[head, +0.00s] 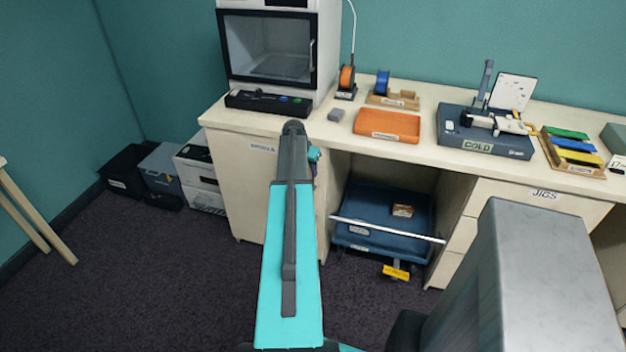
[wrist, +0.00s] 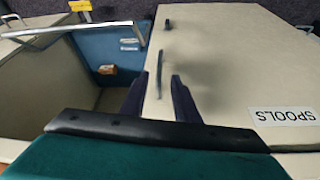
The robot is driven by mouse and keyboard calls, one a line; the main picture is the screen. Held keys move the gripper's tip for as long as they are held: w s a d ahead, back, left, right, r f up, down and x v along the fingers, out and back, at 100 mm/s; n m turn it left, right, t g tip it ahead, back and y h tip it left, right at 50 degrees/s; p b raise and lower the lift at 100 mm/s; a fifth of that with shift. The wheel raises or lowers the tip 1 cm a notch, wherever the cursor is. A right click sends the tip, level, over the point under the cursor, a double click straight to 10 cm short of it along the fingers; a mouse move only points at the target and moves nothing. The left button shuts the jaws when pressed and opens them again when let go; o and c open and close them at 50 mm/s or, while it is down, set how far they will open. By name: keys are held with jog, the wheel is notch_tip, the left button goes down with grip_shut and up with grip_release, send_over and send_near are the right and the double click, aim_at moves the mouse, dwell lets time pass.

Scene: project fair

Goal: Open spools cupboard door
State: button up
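The spools cupboard door (head: 240,185) is a cream panel under the left end of the worktop, partly behind my arm in the head view. It looks shut. In the wrist view the door (wrist: 235,65) fills the right side, with its SPOOLS label (wrist: 285,115) upside down. A thin dark upright handle (wrist: 160,72) is near the door's edge. My gripper (wrist: 158,78) is open, its two dark fingers on either side of the handle in the picture. I cannot tell whether they touch it. In the head view my arm mostly hides the gripper.
Right of the cupboard is an open bay holding a blue cart (head: 375,210) with a pale bar handle and a yellow tag (head: 396,272). Drawers (head: 460,235) stand farther right. Boxes (head: 160,170) line the wall at left. Dark floor (head: 150,270) before the cupboard is clear.

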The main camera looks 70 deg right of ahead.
aim_at(313, 178)
jog(key=shift+p+x, duration=0.95)
jog(key=shift+x, duration=3.55)
grip_shut()
